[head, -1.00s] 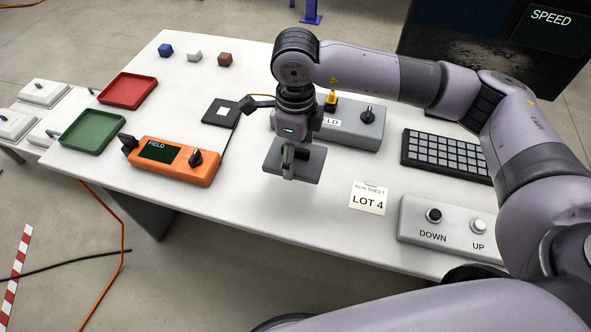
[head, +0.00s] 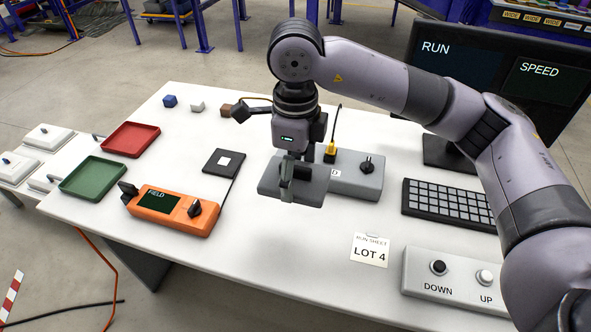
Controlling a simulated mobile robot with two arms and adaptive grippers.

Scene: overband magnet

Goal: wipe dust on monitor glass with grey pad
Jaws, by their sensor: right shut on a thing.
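My right gripper (head: 291,163) is shut on the grey pad (head: 312,187), a flat dark-grey plate held above the table, in front of the grey control box. The monitor (head: 455,62) stands at the right back, with a dark screen reading RUN and SPEED. My right arm crosses in front of its lower part, and I cannot make out dust on the glass that shows. The pad is well to the left of the monitor and apart from it. My left gripper is not in view.
The white table (head: 290,255) holds a keyboard (head: 447,203), a DOWN/UP button box (head: 450,275), the grey control box (head: 362,181), an orange FIELD box (head: 172,211), and red (head: 131,139) and green (head: 94,178) trays. A LOT 4 sheet (head: 370,250) lies at the front.

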